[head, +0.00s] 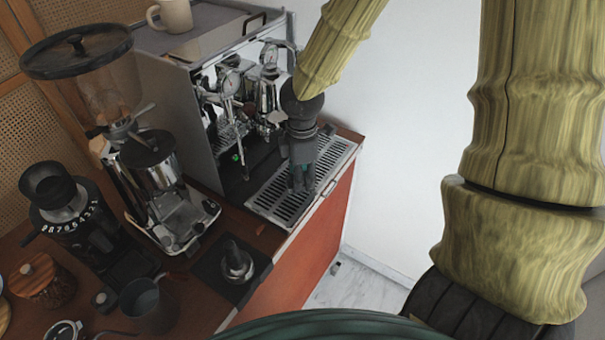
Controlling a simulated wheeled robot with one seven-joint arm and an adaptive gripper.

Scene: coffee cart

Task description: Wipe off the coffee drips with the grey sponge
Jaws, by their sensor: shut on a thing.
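My gripper (302,180) points down over the drip tray (271,206) of the espresso machine, in front of the machine's face. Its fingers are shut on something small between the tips. I take it to be the grey sponge, but the fingers hide it and its outline cannot be made out. I cannot tell whether it touches the slotted tray. A small dark spot (261,229) shows on the red-brown cart top left of the tray. I cannot tell if it is a coffee drip.
The espresso machine (180,100) stands behind the tray, with a beige mug (174,15) on top. A grinder (160,180) and a tamper (236,262) on a dark mat stand to the left. A smaller grinder (68,215), jar (40,280) and dark cup (148,303) fill the near left.

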